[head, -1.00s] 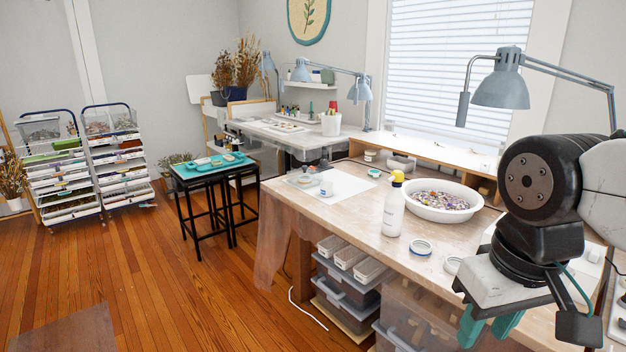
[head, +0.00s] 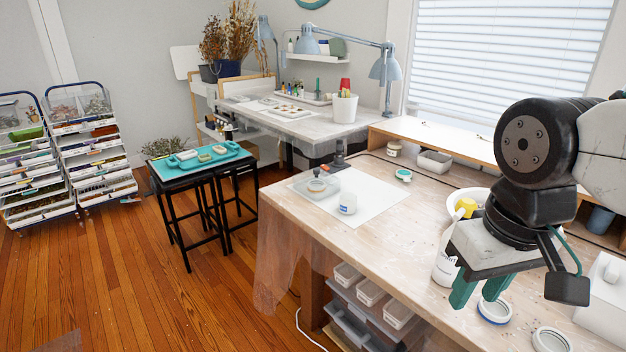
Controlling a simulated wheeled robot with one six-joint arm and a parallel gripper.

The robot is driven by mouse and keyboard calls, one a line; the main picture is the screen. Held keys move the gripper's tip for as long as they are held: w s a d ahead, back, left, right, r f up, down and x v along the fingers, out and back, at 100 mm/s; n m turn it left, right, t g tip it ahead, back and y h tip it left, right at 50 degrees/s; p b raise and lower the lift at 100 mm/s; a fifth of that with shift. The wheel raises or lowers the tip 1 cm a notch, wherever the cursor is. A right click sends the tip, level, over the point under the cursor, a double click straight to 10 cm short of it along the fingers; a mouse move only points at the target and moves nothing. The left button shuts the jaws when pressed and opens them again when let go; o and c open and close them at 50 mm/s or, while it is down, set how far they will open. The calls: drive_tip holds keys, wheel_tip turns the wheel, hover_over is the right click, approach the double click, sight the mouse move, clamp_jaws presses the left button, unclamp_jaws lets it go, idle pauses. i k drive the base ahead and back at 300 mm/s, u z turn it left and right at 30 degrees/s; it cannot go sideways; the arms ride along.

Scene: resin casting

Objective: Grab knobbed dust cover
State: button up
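A clear, low box-like cover with a small dark reddish knob on top, which looks like the knobbed dust cover (head: 329,187), sits on a white sheet (head: 375,205) on the wooden workbench. What is under it is too small to tell. My gripper (head: 478,296) is at the lower right, pointing down, with its two green fingers apart and nothing seen between them. It is well to the right of the cover and nearer to me, not touching it.
A white bottle with a yellow cap (head: 466,206) and a white bowl (head: 470,197) are partly hidden behind my gripper. Round lids (head: 494,311) lie near the bench front. A lamp (head: 385,68) stands behind.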

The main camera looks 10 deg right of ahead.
sight(317, 184)
drive_tip(key=z, duration=0.75)
drive_tip(key=k, duration=0.2)
drive_tip(key=u, duration=1.8)
drive_tip(key=i, duration=1.85)
drive_tip(key=z, duration=0.85)
drive_tip(key=i, duration=0.55)
drive_tip(key=z, duration=0.45)
